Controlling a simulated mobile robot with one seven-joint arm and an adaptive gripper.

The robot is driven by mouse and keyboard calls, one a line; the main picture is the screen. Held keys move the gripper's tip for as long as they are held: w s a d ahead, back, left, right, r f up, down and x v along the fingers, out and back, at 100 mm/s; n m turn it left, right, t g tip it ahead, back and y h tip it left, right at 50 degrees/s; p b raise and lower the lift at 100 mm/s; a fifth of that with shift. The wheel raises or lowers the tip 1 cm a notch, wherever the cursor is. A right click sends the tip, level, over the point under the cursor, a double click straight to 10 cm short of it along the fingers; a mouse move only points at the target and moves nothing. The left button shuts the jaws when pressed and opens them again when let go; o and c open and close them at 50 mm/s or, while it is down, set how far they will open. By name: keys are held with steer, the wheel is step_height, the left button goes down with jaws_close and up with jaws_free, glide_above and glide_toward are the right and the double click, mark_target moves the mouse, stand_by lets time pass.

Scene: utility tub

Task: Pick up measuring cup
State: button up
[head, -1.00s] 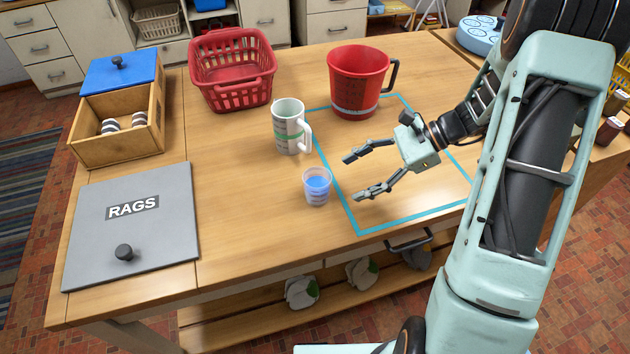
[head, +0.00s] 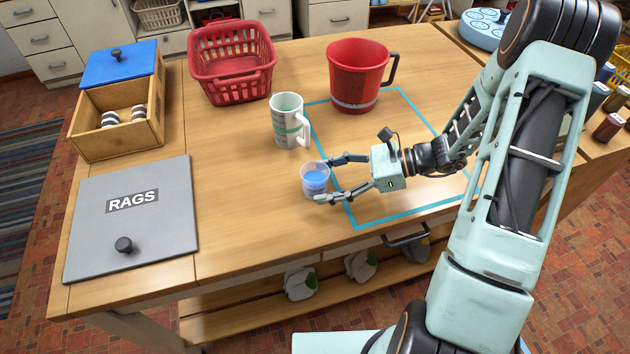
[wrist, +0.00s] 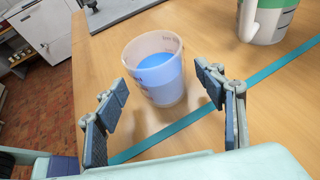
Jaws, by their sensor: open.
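The measuring cup is a small clear cup with printed marks and blue liquid (head: 314,181). It stands upright on the table, just left of the blue-green outline. It also shows large in the wrist view (wrist: 158,75). My gripper (head: 325,179) is open, low over the table, with its fingers pointing left at the cup. Nothing is held.
A white mug with a green band (head: 287,122) stands close behind the cup. A red jug (head: 357,80) and red basket (head: 233,68) stand farther back. A wooden box (head: 115,125) and grey RAGS lid (head: 130,218) lie left. Table between lid and cup is clear.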

steer(key=shift+x, duration=1.45)
steer(key=shift+r, duration=0.1)
steer(key=shift+c, duration=0.7)
steer(key=c, duration=1.2)
